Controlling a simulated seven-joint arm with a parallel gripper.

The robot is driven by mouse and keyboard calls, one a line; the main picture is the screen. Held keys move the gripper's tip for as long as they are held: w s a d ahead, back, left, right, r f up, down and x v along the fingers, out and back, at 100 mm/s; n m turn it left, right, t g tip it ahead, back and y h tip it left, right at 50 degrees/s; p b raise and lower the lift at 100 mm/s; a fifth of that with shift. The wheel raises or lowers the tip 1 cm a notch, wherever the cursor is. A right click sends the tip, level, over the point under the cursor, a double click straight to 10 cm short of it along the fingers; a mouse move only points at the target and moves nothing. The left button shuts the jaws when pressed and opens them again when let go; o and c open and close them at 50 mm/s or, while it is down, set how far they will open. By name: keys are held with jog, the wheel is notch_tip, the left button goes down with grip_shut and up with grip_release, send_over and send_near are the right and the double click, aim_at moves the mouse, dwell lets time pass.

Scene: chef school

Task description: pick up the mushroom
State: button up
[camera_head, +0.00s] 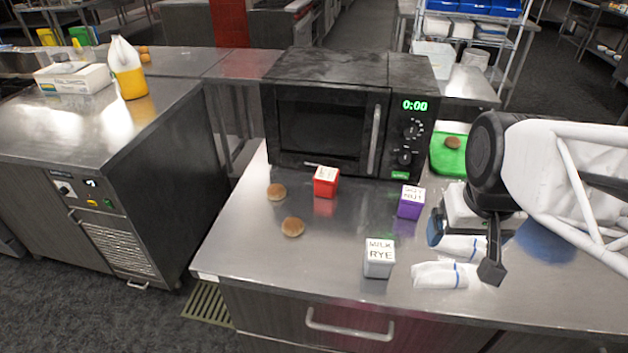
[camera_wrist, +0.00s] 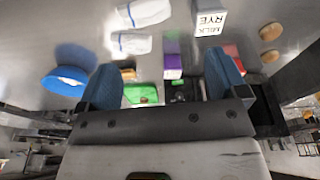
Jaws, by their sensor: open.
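Several brown rounded pieces are in view, and I cannot tell for sure which is the mushroom. One brown piece (camera_head: 452,142) lies on a green board (camera_head: 440,163) right of the microwave; a brown piece (camera_wrist: 128,73) also shows by the green board (camera_wrist: 140,94) in the wrist view. Two other brown round pieces, like buns, lie on the counter left of the boxes, one behind (camera_head: 276,191) and one in front (camera_head: 292,227). My gripper (camera_head: 464,246) is open and empty above the counter's right part; its blue-padded fingers (camera_wrist: 163,80) are spread in the wrist view.
A black microwave (camera_head: 320,119) stands at the back of the steel counter. A red box (camera_head: 325,182), a purple box (camera_head: 409,207) and a milk rye box (camera_head: 379,262) stand in front. White folded cloths (camera_head: 440,275) lie near my gripper. A blue bowl (camera_wrist: 66,80) is beside them.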

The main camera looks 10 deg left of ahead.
jog(key=w+a+f+n, duration=0.2)
jog(key=w+a, duration=0.5)
jog(key=n+g, duration=0.2)
jog(key=n, duration=0.4)
send_over(293, 223)
jog(key=f, duration=1.3)
jog(key=shift+d, duration=0.3)
jog(key=shift+a+f+n, duration=0.15)
jog(key=shift+a+n, duration=0.15)
jog(key=shift+f, duration=0.1)
jog(key=shift+f, duration=1.15)
jog(key=shift+f, duration=0.15)
